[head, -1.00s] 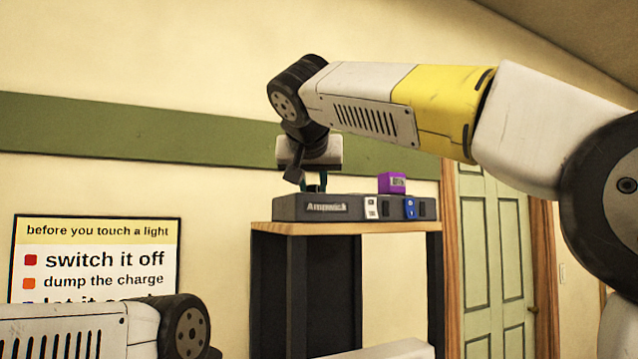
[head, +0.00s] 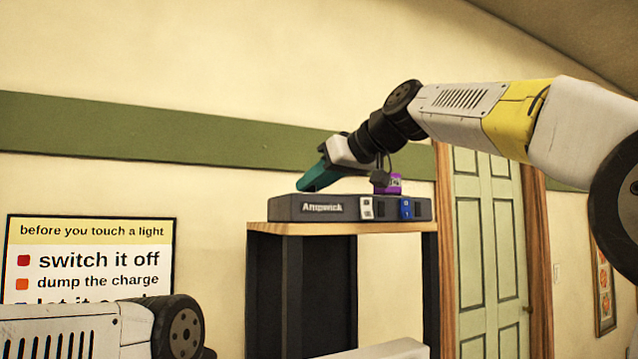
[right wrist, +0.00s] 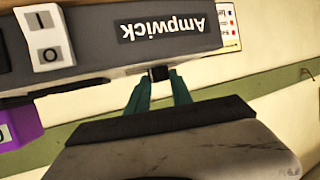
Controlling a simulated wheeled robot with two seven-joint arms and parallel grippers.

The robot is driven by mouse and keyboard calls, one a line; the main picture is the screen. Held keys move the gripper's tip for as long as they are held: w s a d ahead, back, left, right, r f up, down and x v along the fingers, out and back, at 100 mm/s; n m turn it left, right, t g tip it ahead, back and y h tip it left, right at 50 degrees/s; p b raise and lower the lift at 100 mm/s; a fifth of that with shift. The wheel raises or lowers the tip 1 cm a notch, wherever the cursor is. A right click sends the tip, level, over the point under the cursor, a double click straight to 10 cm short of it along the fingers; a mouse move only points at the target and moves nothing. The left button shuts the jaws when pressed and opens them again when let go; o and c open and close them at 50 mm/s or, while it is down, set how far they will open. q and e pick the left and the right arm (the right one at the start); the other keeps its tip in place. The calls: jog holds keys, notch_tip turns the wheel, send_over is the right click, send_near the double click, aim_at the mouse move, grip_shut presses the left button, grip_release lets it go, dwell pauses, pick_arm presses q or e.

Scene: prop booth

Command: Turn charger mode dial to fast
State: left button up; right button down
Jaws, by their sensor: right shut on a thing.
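The charger (head: 285,208) is a grey box labelled Ampwick on top of the stand; its front also shows in the right wrist view (right wrist: 95,45), upside down. The mode dial (right wrist: 159,73) is a small black knob at the charger's top side, seen between my teal fingertips. My right gripper (head: 307,187) is shut on the dial, tilted, with its wrist up and to the right; its fingers also show in the right wrist view (right wrist: 160,80). The dial's pointer and mode marks cannot be seen. My left gripper is out of view; only my left arm shows at bottom left.
A purple box (head: 395,182) is at the charger's top right, close to my right wrist. A white switch (head: 366,208) and a blue switch (head: 406,209) are on the charger's front. A wooden-topped stand (head: 330,229) bears the charger. A sign (head: 95,231) hangs at left, a green door (head: 488,230) at right.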

jog(key=shift+w+d+f+n+g+y, duration=0.15)
jog(key=shift+n+g+y, duration=0.25)
jog(key=shift+n+g, duration=0.25)
jog(key=c, duration=1.1)
grip_release()
jog(key=v, duration=0.7)
jog(key=shift+s+d+r, duration=0.2)
jog(key=shift+s+d, duration=0.05)
